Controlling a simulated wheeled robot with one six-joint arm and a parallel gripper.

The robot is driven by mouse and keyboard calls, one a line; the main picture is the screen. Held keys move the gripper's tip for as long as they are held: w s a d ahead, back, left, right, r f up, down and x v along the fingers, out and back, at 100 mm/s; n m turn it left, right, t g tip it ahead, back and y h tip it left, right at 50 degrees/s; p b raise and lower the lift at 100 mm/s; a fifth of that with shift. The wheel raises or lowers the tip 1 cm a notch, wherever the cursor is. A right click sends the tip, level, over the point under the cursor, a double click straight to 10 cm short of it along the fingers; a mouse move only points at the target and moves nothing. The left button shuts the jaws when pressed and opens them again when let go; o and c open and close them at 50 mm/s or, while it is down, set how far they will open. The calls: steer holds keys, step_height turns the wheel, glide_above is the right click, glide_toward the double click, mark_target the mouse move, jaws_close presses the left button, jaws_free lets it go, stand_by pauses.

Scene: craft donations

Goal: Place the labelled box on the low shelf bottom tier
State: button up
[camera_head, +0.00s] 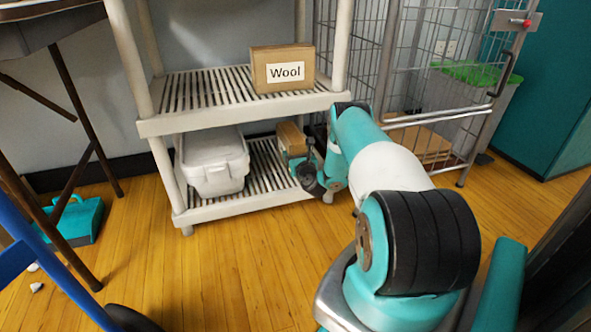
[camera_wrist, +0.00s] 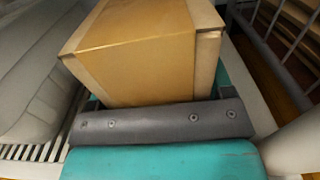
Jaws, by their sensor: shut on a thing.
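A tan cardboard box (camera_head: 291,138) is held in my gripper (camera_head: 300,162) at the right part of the low shelf's bottom tier (camera_head: 262,158). In the wrist view the box (camera_wrist: 140,65) fills the space past the dark gripper bar, and no label shows on its visible faces. Whether its underside touches the slats cannot be told. My gripper is shut on it, with the fingertips mostly hidden. Another box (camera_head: 272,72), with a white label reading "Wool", stands upright on the tier above (camera_head: 200,92).
A white lidded bin (camera_head: 213,165) stands on the bottom tier, left of the held box. A wire cage trolley (camera_head: 440,120) is close on the right. A teal dustpan (camera_head: 80,220) lies on the floor at left. Shelf posts flank the tier; floor in front is clear.

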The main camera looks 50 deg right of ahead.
steer(key=shift+w+d, duration=0.35)
steer(key=shift+w, duration=0.15)
step_height(320, 180, down, 4)
steer(key=b, duration=0.3)
steer(key=shift+r+b, duration=0.2)
steer(key=shift+b, duration=0.1)
steer(key=shift+r, duration=0.15)
steer(key=o, duration=1.2)
steer(key=shift+f, duration=0.2)
steer(key=shift+o, duration=0.2)
